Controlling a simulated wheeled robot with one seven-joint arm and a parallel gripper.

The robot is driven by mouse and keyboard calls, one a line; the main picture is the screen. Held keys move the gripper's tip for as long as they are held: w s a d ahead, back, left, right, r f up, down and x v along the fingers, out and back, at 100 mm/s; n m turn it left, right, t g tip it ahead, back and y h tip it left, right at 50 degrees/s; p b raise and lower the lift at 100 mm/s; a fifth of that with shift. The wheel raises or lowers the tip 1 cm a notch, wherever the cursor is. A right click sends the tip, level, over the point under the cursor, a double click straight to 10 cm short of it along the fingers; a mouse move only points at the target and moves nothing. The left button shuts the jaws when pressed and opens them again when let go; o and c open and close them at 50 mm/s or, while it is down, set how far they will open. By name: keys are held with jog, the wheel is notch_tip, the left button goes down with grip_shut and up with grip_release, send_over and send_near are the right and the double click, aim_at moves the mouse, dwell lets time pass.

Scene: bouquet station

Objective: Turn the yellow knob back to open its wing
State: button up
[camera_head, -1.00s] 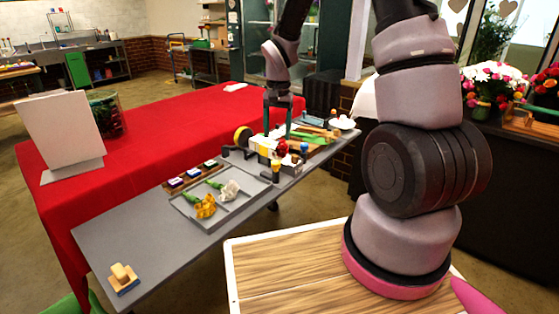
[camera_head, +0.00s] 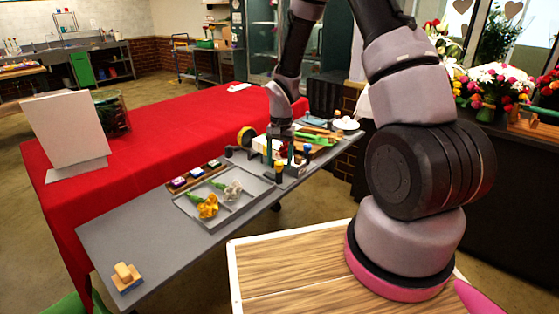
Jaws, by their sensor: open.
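A small yellow-topped knob (camera_head: 279,164) stands on a dark post at the near side of the cluttered fixture on the grey table. My gripper (camera_head: 280,155) is open and points down over the fixture. I cannot tell whether a finger touches any knob. The wings are too small and partly hidden behind the fingers to tell how they stand.
A grey tray (camera_head: 179,203) with an orange and a white flower lies left of the fixture. A wood-and-blue block (camera_head: 127,278) sits at the table's near end. The grey table's near left (camera_head: 150,235) is clear.

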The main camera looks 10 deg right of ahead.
grip_shut()
jog(key=shift+n, duration=0.3)
jog(key=n, duration=1.3)
jog(key=shift+w, duration=0.1)
jog(key=n, duration=0.4)
jog(key=shift+n+g, duration=0.3)
